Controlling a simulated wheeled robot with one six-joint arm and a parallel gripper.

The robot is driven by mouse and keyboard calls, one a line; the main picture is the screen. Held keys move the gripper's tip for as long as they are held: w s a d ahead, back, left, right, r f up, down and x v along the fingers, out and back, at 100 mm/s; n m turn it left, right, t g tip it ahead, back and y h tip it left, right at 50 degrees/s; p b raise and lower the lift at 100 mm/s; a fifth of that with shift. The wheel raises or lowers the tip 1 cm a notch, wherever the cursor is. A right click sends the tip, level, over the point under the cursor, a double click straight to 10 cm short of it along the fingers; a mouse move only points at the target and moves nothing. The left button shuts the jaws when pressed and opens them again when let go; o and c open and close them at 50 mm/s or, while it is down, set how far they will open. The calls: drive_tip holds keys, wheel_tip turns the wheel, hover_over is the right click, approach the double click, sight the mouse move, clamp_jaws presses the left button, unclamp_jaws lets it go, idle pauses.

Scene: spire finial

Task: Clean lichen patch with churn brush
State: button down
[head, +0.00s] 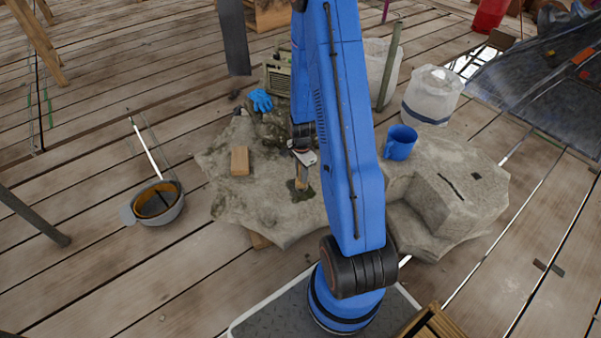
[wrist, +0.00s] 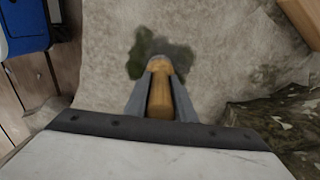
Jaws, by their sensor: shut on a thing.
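The churn brush (wrist: 160,95), with a tan wooden handle, is held between the fingers of my gripper (wrist: 163,82) in the wrist view. In the head view the brush (head: 301,174) points down from my gripper (head: 303,158) towards the stone. The dark green lichen patch (wrist: 143,52) lies on the pale stone (wrist: 110,80), just beyond the fingers and around the brush's far end. It also shows in the head view as a dark spot (head: 293,187) on the stone (head: 225,185). The brush's bristles are hidden, so I cannot tell whether they touch the patch.
A wooden block (head: 240,161) and a blue glove (head: 261,100) lie on the stone, left of my arm. A blue mug (head: 400,142) stands on the stone at right, near a translucent jug (head: 433,92). A pan (head: 158,203) sits on the planks at left.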

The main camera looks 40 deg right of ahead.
drive_tip(key=shift+s+a, duration=0.2)
drive_tip(key=shift+s, duration=0.65)
drive_tip(key=shift+s+a, duration=0.2)
drive_tip(key=shift+s, duration=0.65)
drive_tip(key=shift+s+a, duration=0.15)
drive_tip(key=shift+s, duration=0.55)
drive_tip(key=shift+s+a, duration=0.15)
drive_tip(key=shift+s, duration=0.55)
drive_tip(key=shift+d, duration=0.1)
drive_tip(key=shift+s+d, duration=0.3)
drive_tip(key=shift+d, duration=0.5)
drive_tip(key=shift+w, duration=0.2)
drive_tip(key=shift+w+d, duration=0.2)
drive_tip(key=shift+w, duration=0.45)
drive_tip(key=shift+w+d, duration=0.15)
drive_tip(key=shift+w, duration=0.5)
